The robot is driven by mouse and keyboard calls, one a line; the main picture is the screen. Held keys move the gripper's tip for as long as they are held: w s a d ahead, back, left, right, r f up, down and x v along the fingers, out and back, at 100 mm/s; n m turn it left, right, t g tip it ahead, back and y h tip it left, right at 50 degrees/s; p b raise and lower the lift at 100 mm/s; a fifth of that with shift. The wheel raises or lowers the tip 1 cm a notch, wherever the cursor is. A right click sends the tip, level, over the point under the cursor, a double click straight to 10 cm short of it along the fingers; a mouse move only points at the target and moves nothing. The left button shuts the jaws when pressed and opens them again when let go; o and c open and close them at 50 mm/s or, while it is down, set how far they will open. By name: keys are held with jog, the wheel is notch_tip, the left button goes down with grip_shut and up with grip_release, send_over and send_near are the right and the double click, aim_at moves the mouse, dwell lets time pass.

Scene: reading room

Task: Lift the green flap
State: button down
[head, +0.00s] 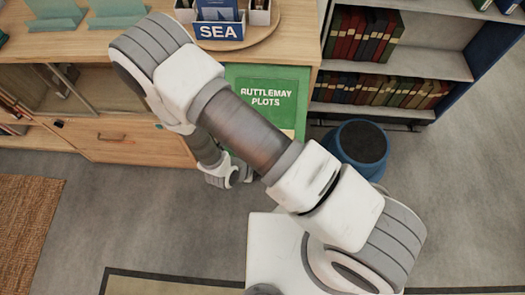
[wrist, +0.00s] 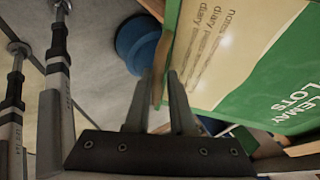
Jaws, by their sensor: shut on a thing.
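The green flap (head: 268,88), lettered "RUTTLEMAY PLOTS", is at the right end of the wooden cabinet's front. In the wrist view the flap (wrist: 258,75) fills the upper right, with a pale printed panel beside its green part and a wooden edge on its left. My gripper (wrist: 160,85) is shut on the flap's edge, one finger on each side. The exact contact is dark and hard to make out. In the head view my arm hides the gripper's fingers and part of the flap. I cannot tell how far the flap is tilted.
The wooden cabinet (head: 135,150) has a tray (head: 268,30) with a "SEA" sign on top. A blue stool (head: 345,165) stands on the floor to the right, also seen in the wrist view (wrist: 140,45). A bookcase (head: 440,60) is behind it. Grey floor is open in front.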

jog(key=shift+s+r+g+p, duration=0.5)
jog(key=shift+s+r+p, duration=0.25)
jog(key=shift+s, duration=0.3)
jog(key=c, duration=0.9)
grip_release()
jog(key=shift+w, duration=0.1)
jog(key=shift+w+r, duration=0.1)
